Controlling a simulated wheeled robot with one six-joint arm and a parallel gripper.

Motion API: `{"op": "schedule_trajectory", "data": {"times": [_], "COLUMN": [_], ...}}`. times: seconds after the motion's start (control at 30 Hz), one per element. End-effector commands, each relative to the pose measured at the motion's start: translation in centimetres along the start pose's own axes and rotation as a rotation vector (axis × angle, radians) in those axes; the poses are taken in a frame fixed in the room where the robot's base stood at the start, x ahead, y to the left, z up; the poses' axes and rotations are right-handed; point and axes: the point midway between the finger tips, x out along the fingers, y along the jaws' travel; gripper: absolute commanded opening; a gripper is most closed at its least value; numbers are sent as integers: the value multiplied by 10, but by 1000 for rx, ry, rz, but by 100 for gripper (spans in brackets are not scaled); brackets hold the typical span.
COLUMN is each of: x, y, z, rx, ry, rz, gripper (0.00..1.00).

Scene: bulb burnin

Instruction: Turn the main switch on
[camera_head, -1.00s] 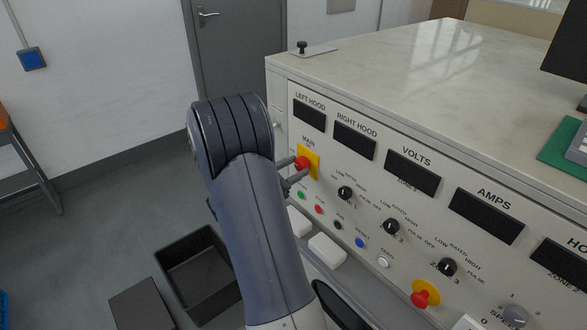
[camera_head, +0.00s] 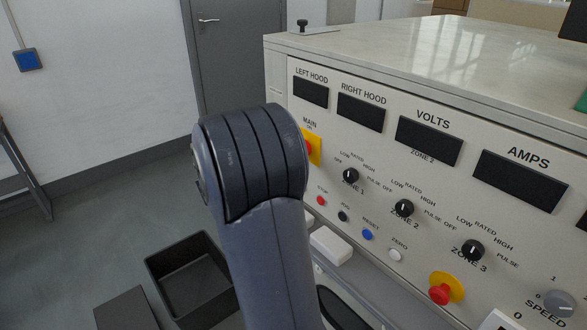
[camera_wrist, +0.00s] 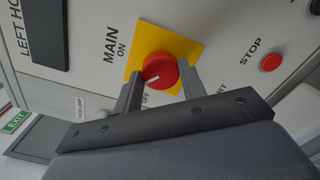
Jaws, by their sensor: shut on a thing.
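The main switch is a red round knob (camera_wrist: 160,70) on a yellow plate (camera_wrist: 190,48), with MAIN, ON and OFF lettered beside it in the wrist view. A small white mark on the knob's face points left and slightly down, roughly toward OFF. My gripper (camera_wrist: 159,82) is shut on the red knob, one finger on each side. In the head view my arm covers most of the switch; only part of the yellow plate (camera_head: 316,142) and the red knob show past it. The gripper is hidden there.
The panel has dark displays (camera_head: 361,112), black zone knobs (camera_head: 403,208), small push buttons (camera_head: 368,234) and a red emergency button (camera_head: 440,294) on yellow. A white block (camera_head: 331,245) sits below the panel. A black open bin (camera_head: 186,276) stands on the floor at left.

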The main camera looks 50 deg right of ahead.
Motion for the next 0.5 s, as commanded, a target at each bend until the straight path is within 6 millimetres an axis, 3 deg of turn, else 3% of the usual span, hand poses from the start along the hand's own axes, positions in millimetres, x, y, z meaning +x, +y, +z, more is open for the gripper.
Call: {"op": "schedule_trajectory", "data": {"times": [0.03, 0.5], "x": [0, 0], "y": [-7, -8], "z": [-5, -5], "rx": [48, 491], "ry": [0, -1], "rz": [0, -1], "gripper": [16, 16]}}
